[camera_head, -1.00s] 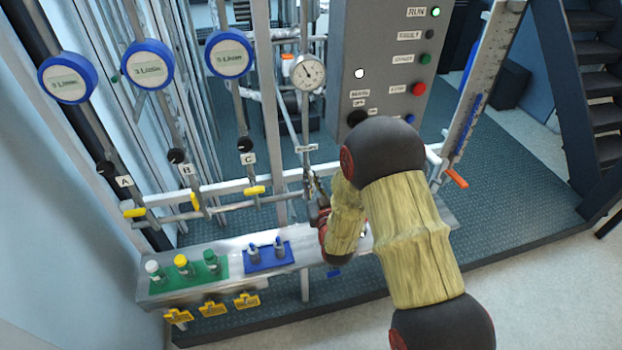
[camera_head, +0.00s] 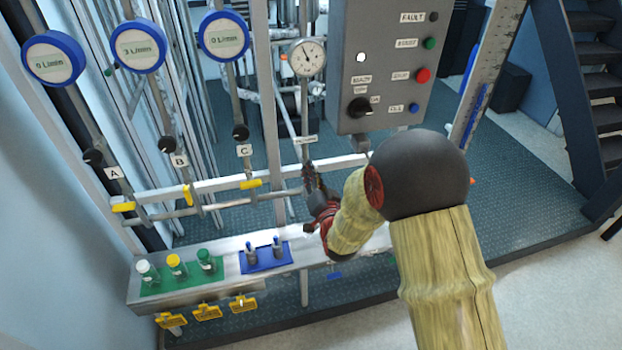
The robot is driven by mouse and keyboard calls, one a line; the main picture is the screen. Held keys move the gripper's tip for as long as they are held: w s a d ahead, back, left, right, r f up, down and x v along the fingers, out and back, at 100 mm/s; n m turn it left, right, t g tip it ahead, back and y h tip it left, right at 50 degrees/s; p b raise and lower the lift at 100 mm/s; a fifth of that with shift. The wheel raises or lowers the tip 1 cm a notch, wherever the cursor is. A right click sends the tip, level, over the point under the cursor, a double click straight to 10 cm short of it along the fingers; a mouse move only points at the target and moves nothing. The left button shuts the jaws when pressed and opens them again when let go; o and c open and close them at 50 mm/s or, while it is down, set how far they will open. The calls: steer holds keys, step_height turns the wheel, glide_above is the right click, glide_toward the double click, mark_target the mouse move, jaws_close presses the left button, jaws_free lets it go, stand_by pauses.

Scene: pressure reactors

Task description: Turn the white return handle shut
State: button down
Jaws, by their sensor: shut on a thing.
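My gripper (camera_head: 313,181) is at the lower end of the vertical pipe (camera_head: 304,110) under the round pressure gauge (camera_head: 307,57). Its fingers point up and are closed at the pipe's valve, just below a small label (camera_head: 306,139). The white return handle cannot be made out; the fingers and wrist cover that spot. My arm reaches in from the lower right and hides part of the horizontal pipe behind it.
Yellow valve handles (camera_head: 123,207) sit on the lines A, B and C to the left. A bench (camera_head: 222,262) with several vials and blue-tray items stands below. A grey control box (camera_head: 385,60) hangs to the right, close above my arm.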

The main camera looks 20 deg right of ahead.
steer(key=m+b, duration=0.1)
steer(key=m, duration=0.1)
steer(key=m+b, duration=0.3)
steer(key=shift+d+f+m, duration=0.1)
steer(key=shift+f+m, duration=0.2)
steer(key=m+b, duration=0.3)
steer(key=m, duration=0.1)
steer(key=shift+m, duration=0.4)
steer(key=c, duration=1.9)
jaws_free()
steer(key=s, duration=1.2)
